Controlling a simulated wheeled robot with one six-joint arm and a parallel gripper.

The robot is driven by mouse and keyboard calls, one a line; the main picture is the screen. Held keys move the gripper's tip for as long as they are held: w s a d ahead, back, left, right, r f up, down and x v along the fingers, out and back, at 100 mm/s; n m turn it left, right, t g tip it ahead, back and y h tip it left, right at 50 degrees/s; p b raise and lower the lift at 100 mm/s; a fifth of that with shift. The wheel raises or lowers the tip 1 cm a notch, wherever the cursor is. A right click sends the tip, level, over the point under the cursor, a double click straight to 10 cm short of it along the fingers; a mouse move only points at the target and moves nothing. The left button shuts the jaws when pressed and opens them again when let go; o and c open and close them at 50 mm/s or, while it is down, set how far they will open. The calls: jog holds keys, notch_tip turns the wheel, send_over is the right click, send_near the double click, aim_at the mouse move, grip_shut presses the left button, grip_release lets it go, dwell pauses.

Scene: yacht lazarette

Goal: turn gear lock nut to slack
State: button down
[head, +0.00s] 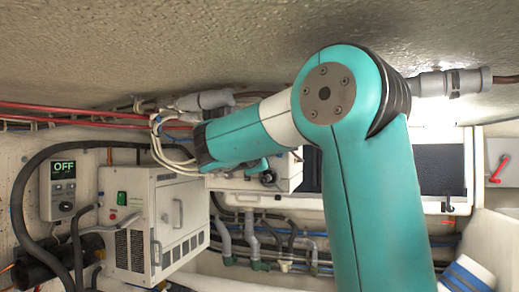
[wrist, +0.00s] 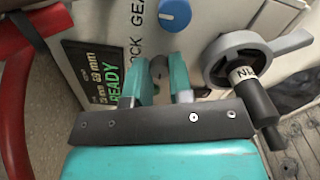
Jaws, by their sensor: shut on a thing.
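In the wrist view my gripper (wrist: 163,74) has its two teal fingers closed around a small grey round piece, the gear lock nut (wrist: 158,67), on a pale panel. Most of the nut is hidden by the fingers, so its turned position cannot be read. Part of the panel lettering, "OCK GEA", shows beside the fingers. In the head view my arm reaches left and the fingertips are hard to make out against the white box (head: 285,183).
A blue knob (wrist: 175,14) and a green-lettered display (wrist: 97,75) reading "READY" flank the gripper. A grey lever (wrist: 258,60) is close on its right, a red hose (wrist: 14,110) on its left. A white cabinet (head: 155,225) and an "OFF" unit (head: 58,187) stand left.

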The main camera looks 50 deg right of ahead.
jog(key=shift+n, duration=0.3)
jog(key=shift+f, duration=0.1)
jog(key=c, duration=1)
grip_release()
jog(key=shift+a, duration=0.1)
